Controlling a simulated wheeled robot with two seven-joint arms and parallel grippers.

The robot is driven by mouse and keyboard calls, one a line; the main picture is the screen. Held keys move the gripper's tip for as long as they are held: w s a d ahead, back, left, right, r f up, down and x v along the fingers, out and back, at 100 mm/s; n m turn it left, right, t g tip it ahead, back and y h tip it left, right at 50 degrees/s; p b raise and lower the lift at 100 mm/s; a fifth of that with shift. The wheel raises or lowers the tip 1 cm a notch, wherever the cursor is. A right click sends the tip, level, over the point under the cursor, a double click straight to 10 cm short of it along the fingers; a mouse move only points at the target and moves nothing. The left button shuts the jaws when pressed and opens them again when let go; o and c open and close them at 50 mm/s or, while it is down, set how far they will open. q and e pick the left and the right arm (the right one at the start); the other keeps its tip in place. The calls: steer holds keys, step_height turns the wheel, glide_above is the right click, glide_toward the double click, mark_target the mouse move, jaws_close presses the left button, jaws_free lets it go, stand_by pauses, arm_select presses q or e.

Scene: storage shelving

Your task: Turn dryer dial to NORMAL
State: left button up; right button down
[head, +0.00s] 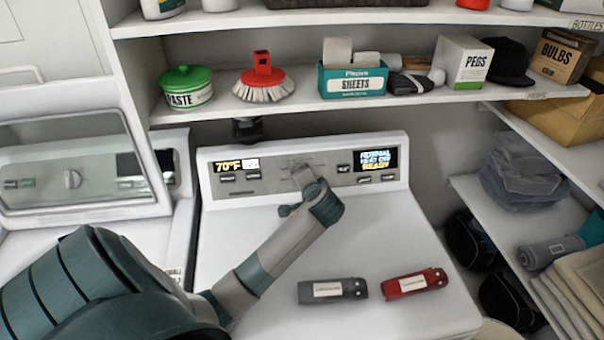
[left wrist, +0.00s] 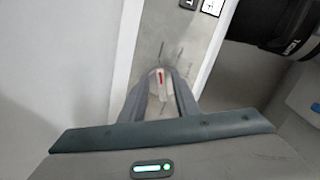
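The white dryer (head: 330,240) stands in the middle of the head view, with a grey control panel along its back. My left gripper (head: 302,180) reaches over the dryer top to the middle of this panel and hides most of the dial there. In the left wrist view the pale dial (left wrist: 160,85) with a red mark sits between my left fingers (left wrist: 160,98), which close around it on both sides. The dryer's right display (head: 376,160) reads NORMAL on top and READY at the bottom; the middle line is hard to read. My right gripper is not in view.
A grey bottle-like item (head: 332,291) and a red one (head: 414,284) lie on the dryer top. A left display (head: 236,165) reads 70°F. A shelf (head: 300,106) with boxes hangs above; a washer (head: 75,180) stands left and side shelves (head: 560,150) right.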

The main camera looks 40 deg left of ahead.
arm_select(q)
steer(key=shift+r, duration=0.1)
steer(key=p+v, duration=0.4)
steer(key=v, duration=1.3)
steer(key=shift+s, duration=0.2)
steer(key=shift+d, duration=0.15)
